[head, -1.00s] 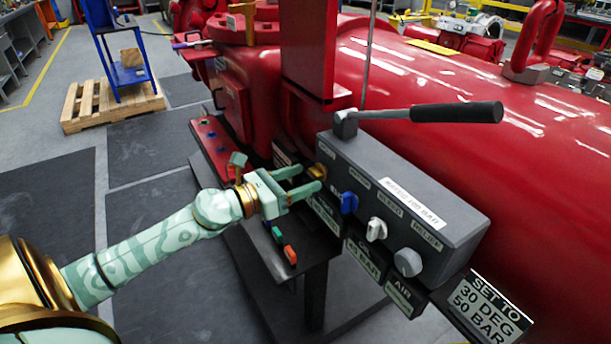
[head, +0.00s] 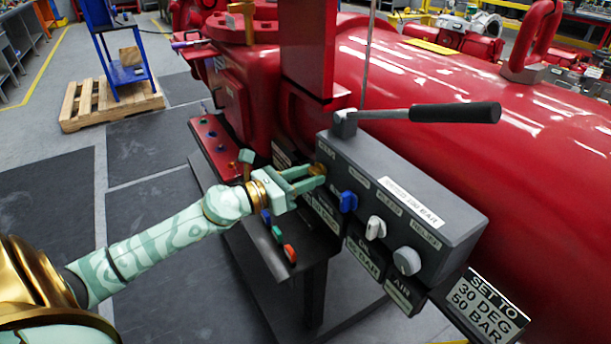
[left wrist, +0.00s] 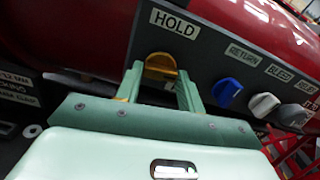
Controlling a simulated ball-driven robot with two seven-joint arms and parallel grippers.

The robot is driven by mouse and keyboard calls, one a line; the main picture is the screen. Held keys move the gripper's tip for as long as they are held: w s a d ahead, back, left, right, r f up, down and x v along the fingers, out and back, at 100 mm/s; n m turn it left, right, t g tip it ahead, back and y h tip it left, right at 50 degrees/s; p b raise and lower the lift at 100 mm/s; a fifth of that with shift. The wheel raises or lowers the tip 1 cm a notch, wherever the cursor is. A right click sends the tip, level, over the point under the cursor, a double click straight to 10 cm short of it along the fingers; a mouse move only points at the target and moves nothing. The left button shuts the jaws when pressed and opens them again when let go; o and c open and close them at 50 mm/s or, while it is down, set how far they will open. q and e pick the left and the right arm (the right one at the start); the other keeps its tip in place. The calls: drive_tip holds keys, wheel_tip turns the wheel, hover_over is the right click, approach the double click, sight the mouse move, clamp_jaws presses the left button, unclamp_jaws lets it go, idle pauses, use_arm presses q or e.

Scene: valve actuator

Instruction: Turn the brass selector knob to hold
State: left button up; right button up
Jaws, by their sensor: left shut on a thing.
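The brass selector knob (head: 316,168) sits at the left end of the grey control block's front face. It shows in the left wrist view as a yellow knob (left wrist: 160,64) under a label reading HOLD (left wrist: 175,22). My left gripper (head: 314,176) is shut on the knob, with one green finger on each side of it. The fingers (left wrist: 161,84) partly hide the knob, and I cannot tell exactly which way it points. My right gripper is not in view.
A blue knob (head: 348,202), a white knob (head: 376,228) and a grey round knob (head: 407,261) follow to the right on the grey block (head: 440,235). A black-handled lever (head: 455,112) stands above it. A large red cylinder (head: 440,90) lies behind. Coloured buttons sit below left.

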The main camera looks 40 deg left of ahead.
use_arm(q)
drive_tip(key=n+p, duration=0.2)
drive_tip(key=n, duration=0.1)
drive_tip(key=shift+r, duration=0.25)
drive_tip(key=n+p, duration=0.3)
drive_tip(key=n, duration=0.1)
drive_tip(key=shift+n, duration=0.4)
drive_tip(key=n+p, duration=0.3)
drive_tip(key=n, duration=0.1)
drive_tip(key=shift+n, duration=0.3)
drive_tip(key=shift+f+n+p, duration=0.1)
drive_tip(key=shift+n+p, duration=0.9)
drive_tip(key=shift+n, duration=0.6)
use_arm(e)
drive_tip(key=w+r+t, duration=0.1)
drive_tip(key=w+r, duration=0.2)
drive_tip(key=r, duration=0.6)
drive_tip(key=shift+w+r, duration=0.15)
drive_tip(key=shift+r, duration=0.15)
use_arm(q)
drive_tip(key=shift+f, duration=0.1)
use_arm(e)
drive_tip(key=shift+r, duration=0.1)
use_arm(q)
drive_tip(key=o, duration=1)
drive_tip(key=shift+s, duration=0.1)
